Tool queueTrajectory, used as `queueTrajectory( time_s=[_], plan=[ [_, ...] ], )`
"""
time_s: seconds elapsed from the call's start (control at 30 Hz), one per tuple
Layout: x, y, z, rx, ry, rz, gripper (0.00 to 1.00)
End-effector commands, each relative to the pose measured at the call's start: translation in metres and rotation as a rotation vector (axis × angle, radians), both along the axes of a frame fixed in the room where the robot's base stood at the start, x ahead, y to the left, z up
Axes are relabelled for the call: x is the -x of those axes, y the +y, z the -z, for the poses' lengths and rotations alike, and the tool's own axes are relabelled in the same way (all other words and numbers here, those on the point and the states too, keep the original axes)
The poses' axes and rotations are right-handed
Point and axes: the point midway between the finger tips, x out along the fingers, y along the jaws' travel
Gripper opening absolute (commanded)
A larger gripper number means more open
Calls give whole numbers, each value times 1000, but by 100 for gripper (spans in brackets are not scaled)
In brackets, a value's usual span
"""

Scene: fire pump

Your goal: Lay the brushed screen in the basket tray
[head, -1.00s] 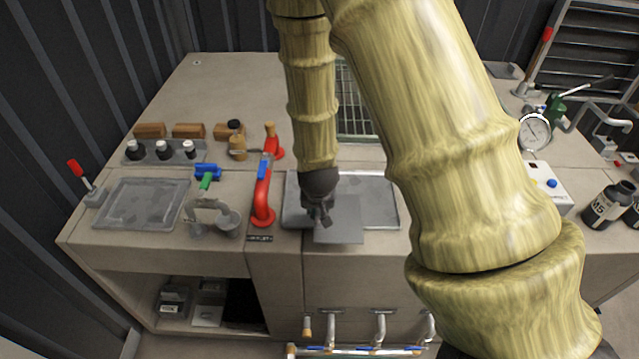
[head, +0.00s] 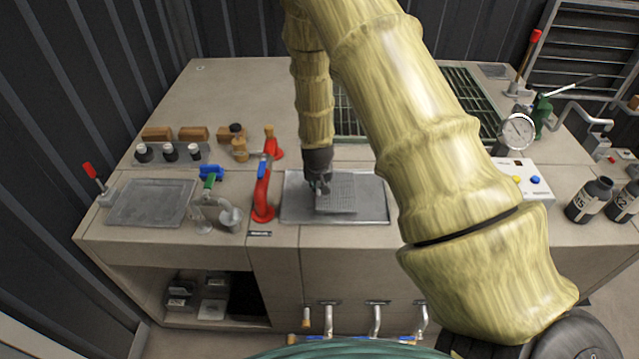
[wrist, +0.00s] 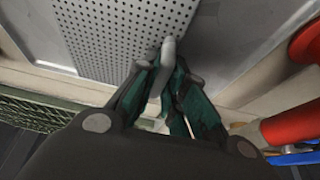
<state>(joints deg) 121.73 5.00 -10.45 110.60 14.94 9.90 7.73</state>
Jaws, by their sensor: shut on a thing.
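The screen (head: 338,193) is a grey perforated plate. In the head view it is over the middle of a shallow grey metal tray (head: 372,210) on the counter. My gripper (head: 320,188) is at its left edge and shut on it. In the wrist view the screen (wrist: 130,35) extends from my gripper's fingertips (wrist: 165,65), with the grey tray surface (wrist: 235,35) behind it. I cannot tell whether the screen touches the tray floor. My arm hides part of the counter right of the tray.
Another shallow grey tray (head: 150,203) lies farther left. A green grating (head: 468,100) is behind, and a pressure gauge (head: 517,131) stands at right. Pipe handles (head: 376,318) project from the counter front.

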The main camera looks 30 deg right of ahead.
Motion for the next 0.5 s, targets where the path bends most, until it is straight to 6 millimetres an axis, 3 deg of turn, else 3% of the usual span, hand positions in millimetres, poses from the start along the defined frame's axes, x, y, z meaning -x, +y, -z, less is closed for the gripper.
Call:
queueTrajectory(
  time_s=[0.2, 0.5],
  plan=[
    [0, -2, 15, 0, 1, 2, 0],
    [-1, 1, 18, 0, 0, 0, 0]
  ],
)
